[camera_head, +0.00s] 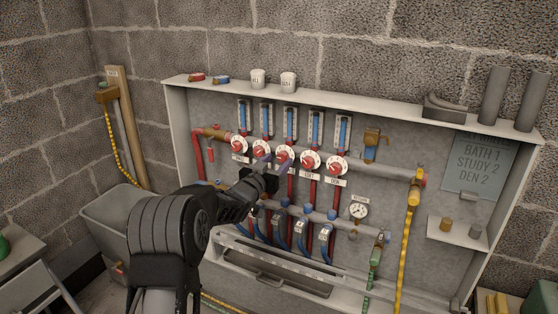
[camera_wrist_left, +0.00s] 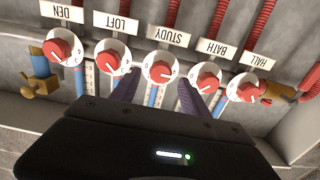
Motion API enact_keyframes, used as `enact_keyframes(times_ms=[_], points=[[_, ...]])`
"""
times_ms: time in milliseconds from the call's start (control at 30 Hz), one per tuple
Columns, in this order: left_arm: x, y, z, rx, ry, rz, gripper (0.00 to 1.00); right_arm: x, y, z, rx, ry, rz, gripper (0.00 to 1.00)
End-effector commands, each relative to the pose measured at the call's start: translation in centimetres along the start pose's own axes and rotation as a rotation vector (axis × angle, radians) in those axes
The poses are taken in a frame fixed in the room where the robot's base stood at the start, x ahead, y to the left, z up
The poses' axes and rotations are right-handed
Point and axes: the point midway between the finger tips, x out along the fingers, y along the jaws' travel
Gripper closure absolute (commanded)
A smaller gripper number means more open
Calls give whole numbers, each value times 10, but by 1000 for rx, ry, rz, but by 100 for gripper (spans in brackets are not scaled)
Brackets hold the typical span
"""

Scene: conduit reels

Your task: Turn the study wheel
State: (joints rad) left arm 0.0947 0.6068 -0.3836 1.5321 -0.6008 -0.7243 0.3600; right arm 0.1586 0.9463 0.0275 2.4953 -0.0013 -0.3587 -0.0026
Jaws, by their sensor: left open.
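The study wheel (camera_wrist_left: 161,70) is a red knob on a white round dial, the middle one in a row of several. Its STUDY label (camera_wrist_left: 165,35) appears upside down in the left wrist view. In the head view the study wheel (camera_head: 285,153) is at the centre, partly hidden by my gripper. My left gripper (camera_head: 273,165) is open in front of the panel. In the left wrist view its two purple fingers (camera_wrist_left: 158,92) are apart, lying either side of the study wheel's line. They seem short of the knob; contact cannot be told. My right gripper is not in view.
The loft wheel (camera_wrist_left: 110,57) and bath wheel (camera_wrist_left: 205,78) sit close on either side. A notice (camera_head: 478,168) reads BATH 1, STUDY 2, DEN 2. A gauge (camera_head: 359,210) and yellow hose (camera_head: 406,250) are to the right. White cups (camera_head: 288,83) stand on the cabinet top.

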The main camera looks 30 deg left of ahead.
Motion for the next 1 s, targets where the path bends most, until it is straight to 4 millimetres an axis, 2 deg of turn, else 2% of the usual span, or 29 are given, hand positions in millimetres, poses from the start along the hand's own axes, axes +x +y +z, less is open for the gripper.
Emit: enact_keyframes(times_ms=[200,467,1000], points=[[18,0,0,1,0,-1,46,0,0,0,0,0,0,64],[19,0,0,0,-1,-1,46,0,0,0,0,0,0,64],[19,0,0,0,-1,-1,89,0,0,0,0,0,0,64]])
